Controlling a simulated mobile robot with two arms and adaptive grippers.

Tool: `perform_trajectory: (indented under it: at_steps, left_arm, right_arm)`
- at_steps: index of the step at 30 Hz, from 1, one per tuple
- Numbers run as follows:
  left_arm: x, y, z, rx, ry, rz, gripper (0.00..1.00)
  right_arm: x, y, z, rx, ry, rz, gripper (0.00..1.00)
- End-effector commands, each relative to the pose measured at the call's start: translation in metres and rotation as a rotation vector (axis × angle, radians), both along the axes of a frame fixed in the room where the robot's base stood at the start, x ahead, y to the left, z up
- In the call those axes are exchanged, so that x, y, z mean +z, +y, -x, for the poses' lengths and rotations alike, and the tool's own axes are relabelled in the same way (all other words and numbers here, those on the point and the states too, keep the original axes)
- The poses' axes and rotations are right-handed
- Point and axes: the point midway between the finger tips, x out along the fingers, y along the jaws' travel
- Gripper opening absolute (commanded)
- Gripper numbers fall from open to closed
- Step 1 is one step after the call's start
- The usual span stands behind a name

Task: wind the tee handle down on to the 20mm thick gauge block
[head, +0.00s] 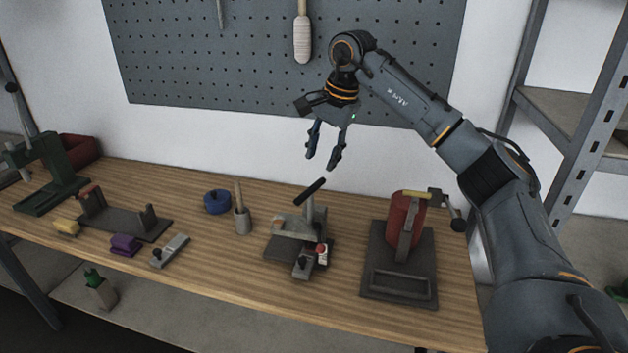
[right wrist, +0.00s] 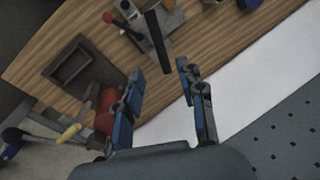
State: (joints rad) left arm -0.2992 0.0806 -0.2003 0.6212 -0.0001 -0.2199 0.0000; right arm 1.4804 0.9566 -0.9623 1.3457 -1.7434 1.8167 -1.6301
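A grey clamp-like fixture (head: 290,226) stands on the bench at centre. A slanted black bar (head: 309,191) tops its upright post and looks like the tee handle; it also shows in the right wrist view (right wrist: 157,40). A grey block with a black knob (head: 303,264) lies at the fixture's front; I cannot tell whether it is the 20mm gauge block. My right gripper (head: 322,162) is open and empty, fingers pointing down, above and behind the bar and apart from it. In the right wrist view the gripper (right wrist: 168,82) has nothing between its fingers. My left gripper is out of view.
A red cylinder (head: 404,218) with a crank stands on a dark base at right. A red-and-white piece (head: 321,254) sits beside the knobbed block.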

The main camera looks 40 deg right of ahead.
Motion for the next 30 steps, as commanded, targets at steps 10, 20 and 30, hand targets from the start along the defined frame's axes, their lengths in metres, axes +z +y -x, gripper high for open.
perform_trajectory:
  at_steps: [10,20,30]
  left_arm:
    - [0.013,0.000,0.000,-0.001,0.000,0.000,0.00]
    - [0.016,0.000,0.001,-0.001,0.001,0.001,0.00]
    - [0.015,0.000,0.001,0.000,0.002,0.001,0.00]
  right_arm:
    - [-0.064,0.007,-0.016,0.001,0.002,-0.001,0.39]
    - [-0.082,0.009,-0.021,0.000,-0.002,-0.001,0.39]
    - [-0.082,0.009,-0.021,0.000,-0.001,-0.002,0.06]
